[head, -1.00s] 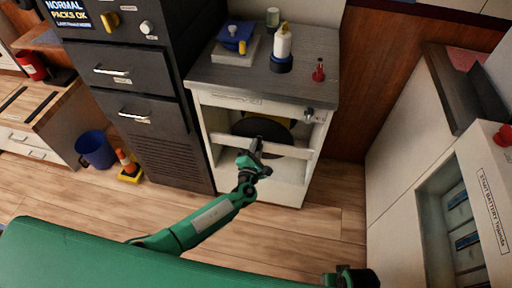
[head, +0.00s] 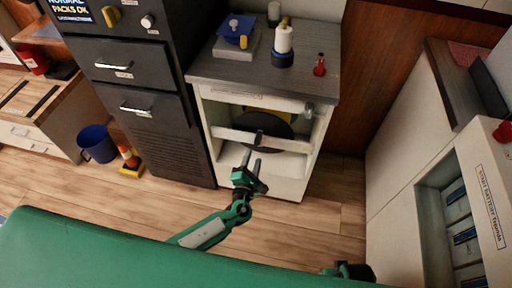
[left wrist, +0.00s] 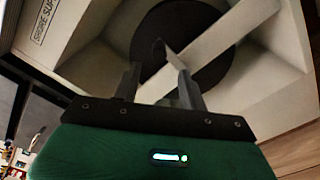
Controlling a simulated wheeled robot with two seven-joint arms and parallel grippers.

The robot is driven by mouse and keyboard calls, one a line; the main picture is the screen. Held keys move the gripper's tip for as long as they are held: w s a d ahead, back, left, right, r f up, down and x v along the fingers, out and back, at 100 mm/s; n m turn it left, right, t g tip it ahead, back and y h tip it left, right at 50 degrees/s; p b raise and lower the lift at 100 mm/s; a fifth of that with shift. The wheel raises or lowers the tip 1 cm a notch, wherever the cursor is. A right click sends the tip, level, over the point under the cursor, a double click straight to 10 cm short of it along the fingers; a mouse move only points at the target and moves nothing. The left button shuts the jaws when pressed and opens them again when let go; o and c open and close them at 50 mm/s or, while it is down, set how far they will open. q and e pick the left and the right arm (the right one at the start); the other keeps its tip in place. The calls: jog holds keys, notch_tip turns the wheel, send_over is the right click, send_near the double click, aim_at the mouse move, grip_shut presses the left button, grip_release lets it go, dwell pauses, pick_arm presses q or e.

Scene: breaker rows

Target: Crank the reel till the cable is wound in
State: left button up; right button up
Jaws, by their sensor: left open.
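A dark round reel (head: 278,128) sits inside the open bay of the white cabinet, behind a pale crossbar (head: 289,143). In the left wrist view the reel (left wrist: 205,28) fills the bay behind the slanting bar (left wrist: 222,37). A small dark upright piece (head: 259,138) stands at the reel's middle, perhaps its crank handle. My left gripper (head: 252,159) is open and empty, in front of and below the bar, with its fingers (left wrist: 160,82) pointing at the reel. I cannot make out the cable. Part of my right arm shows at the bottom edge; its jaws are unclear.
The cabinet top (head: 240,68) holds a blue-topped device (head: 236,28), a white bottle (head: 284,40) and a small red item (head: 319,66). A dark drawer unit (head: 140,100) stands at left, with a blue bucket (head: 96,145) on the floor. The floor before the cabinet is clear.

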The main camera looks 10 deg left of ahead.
pick_arm(q)
jog(key=s, duration=0.5)
jog(key=shift+s+a, duration=0.1)
jog(key=shift+s, duration=0.2)
pick_arm(e)
jog(key=shift+w+f, duration=0.1)
jog(key=shift+f, duration=0.2)
